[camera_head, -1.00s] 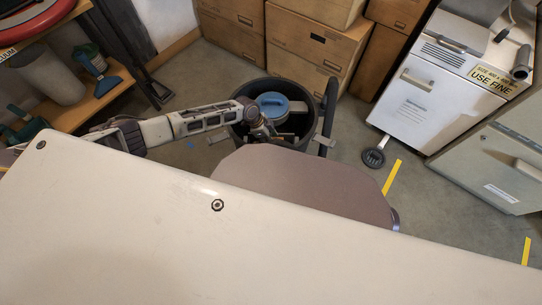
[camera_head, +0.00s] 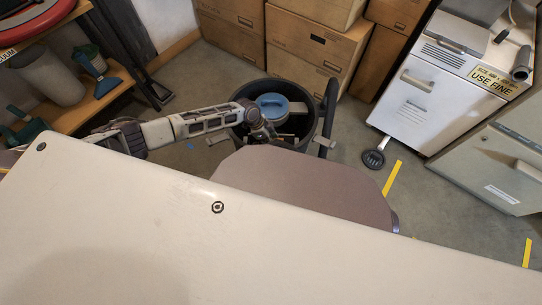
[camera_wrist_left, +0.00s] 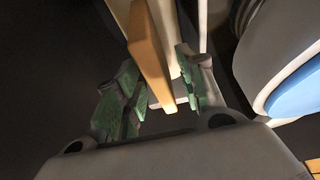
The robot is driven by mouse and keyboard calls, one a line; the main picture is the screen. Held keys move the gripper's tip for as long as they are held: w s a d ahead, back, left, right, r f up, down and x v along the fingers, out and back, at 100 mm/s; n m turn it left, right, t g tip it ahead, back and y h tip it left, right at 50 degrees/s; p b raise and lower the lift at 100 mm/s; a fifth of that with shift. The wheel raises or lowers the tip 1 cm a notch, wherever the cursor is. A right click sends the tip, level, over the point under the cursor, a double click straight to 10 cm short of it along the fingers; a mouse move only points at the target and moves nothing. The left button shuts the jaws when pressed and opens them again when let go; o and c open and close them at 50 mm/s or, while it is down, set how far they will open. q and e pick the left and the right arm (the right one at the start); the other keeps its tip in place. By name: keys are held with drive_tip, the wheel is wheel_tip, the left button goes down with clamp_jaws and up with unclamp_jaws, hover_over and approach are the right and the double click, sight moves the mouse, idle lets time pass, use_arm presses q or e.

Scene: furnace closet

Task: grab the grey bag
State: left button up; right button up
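I cannot pick out a grey bag for certain in either view. In the head view my left arm reaches in from the left, and its gripper (camera_head: 268,132) is over a dark round bin (camera_head: 321,118). A blue-lidded grey container (camera_head: 272,104) sits inside the bin, just beyond the gripper. In the left wrist view the green-padded fingers (camera_wrist_left: 162,88) are spread apart. A tan, flat-sided piece (camera_wrist_left: 147,55) shows between them; I cannot tell whether it touches them. A rounded grey thing with a blue part (camera_wrist_left: 285,70) is close on the right. My right gripper is out of view.
Cardboard boxes (camera_head: 315,50) are stacked behind the bin. A white machine (camera_head: 425,105) and a grey cabinet (camera_head: 490,165) stand at the right. A wooden shelf (camera_head: 88,106) is at the left. Open floor with yellow tape (camera_head: 392,178) lies between bin and machines.

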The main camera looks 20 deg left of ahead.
use_arm(q)
drive_tip(key=shift+f, duration=0.15)
drive_tip(key=shift+c, duration=0.5)
clamp_jaws()
